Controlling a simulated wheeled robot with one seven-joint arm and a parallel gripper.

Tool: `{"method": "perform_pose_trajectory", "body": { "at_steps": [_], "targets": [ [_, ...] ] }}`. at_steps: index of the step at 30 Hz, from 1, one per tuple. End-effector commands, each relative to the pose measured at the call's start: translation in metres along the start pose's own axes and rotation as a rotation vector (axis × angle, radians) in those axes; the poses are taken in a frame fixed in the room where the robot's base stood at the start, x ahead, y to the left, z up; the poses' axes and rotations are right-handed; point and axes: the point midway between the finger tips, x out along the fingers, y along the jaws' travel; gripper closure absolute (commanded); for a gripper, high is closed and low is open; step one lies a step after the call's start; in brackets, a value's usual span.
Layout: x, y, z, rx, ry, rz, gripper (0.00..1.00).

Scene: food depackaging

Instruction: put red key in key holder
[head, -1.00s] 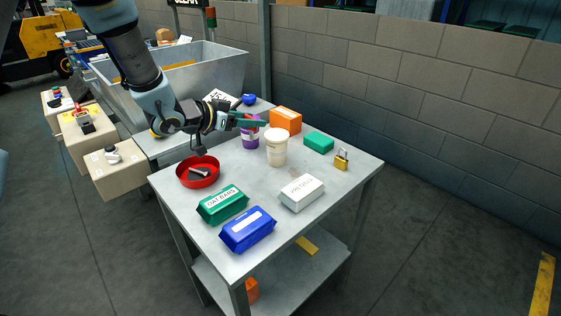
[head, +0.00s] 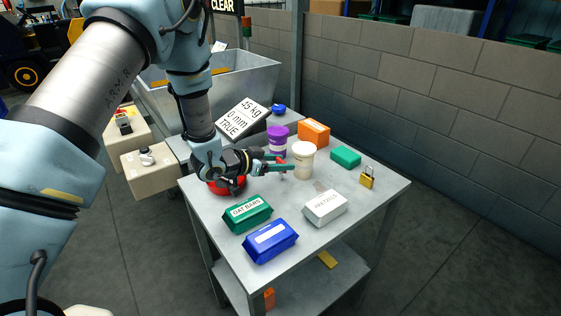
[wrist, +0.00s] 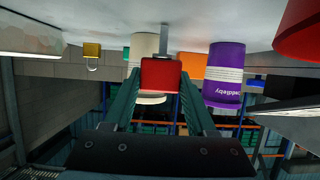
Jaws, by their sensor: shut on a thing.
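My gripper (head: 289,164) is low over the table, pointing right, just left of the white cup. In the wrist view its two teal fingers (wrist: 160,82) are shut on the red key (wrist: 160,75). The key's red block-like head sits between the fingertips, and a grey shaft runs from it toward the table top. In the head view only a small red bit of the key (head: 281,161) shows between the fingers. I cannot tell which thing is the key holder. A red bowl (head: 229,190) stands below my wrist, partly hidden by my arm.
A white cup (head: 301,163), purple cup (head: 278,136), orange box (head: 314,132), green block (head: 346,157) and brass padlock (head: 367,180) stand around my gripper. Green (head: 247,214), blue (head: 270,241) and white (head: 325,208) packs lie in front. The table's right front corner is clear.

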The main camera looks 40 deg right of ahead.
Motion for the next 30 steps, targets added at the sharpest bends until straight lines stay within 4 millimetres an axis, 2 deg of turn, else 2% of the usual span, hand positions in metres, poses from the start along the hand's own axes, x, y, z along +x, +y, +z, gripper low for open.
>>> {"method": "perform_pose_trajectory", "body": {
  "at_steps": [7, 8, 15, 26, 30],
  "targets": [
    [0.002, 0.000, 0.004, 0.000, 0.000, 0.000, 0.99],
    [0.002, 0.000, 0.003, 0.000, 0.000, 0.001, 0.41],
    [0.001, 0.000, 0.002, 0.000, 0.000, 0.001, 0.14],
    [-0.002, 0.000, -0.002, 0.000, 0.000, 0.000, 0.13],
    [-0.023, -0.002, 0.001, -0.001, -0.001, -0.003, 0.13]
  ]
}}
